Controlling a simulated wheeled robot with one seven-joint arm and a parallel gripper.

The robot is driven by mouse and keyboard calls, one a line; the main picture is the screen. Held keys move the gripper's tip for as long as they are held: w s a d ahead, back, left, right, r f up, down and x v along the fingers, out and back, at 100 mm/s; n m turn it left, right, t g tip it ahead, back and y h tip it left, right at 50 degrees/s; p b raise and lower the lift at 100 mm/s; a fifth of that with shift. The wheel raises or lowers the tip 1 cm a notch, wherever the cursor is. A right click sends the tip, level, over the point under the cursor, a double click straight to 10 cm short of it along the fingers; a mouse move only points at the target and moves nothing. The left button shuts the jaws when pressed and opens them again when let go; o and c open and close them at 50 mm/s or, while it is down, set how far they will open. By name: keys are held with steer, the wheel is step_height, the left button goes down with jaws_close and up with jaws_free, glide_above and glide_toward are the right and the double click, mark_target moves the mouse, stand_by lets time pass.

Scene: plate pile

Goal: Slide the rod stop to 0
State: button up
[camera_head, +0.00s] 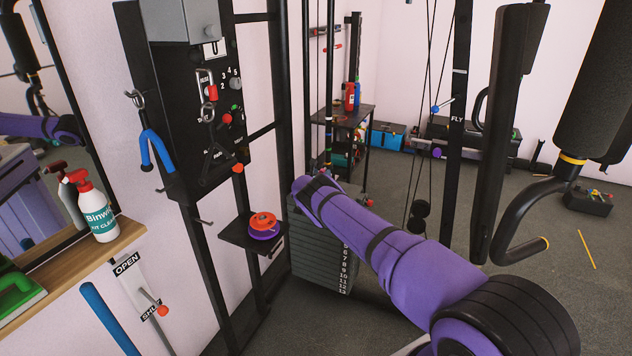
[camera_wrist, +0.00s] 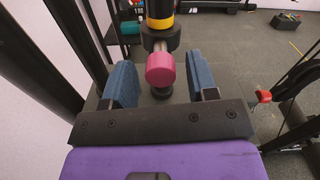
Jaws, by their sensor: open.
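In the wrist view, my gripper (camera_wrist: 158,78) has its two blue fingers spread apart. A pink knob (camera_wrist: 160,69) on a short metal pin shows between them, jutting toward the camera from a black collar (camera_wrist: 161,37) with a yellow band above it, on an upright post. This may be the rod stop; I cannot tell for certain. The fingers stand on either side of the knob, with visible gaps. No scale or 0 mark is readable there. In the head view, my purple arm reaches toward the numbered weight stack (camera_head: 330,250), and the fingertips cannot be made out.
A black control panel (camera_head: 215,115) with knobs and numbers hangs at left. Black machine uprights and a padded arm (camera_head: 515,215) stand at right.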

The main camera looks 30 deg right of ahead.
steer(key=v, duration=1)
steer(key=shift+s+a, duration=0.1)
steer(key=shift+a, duration=0.05)
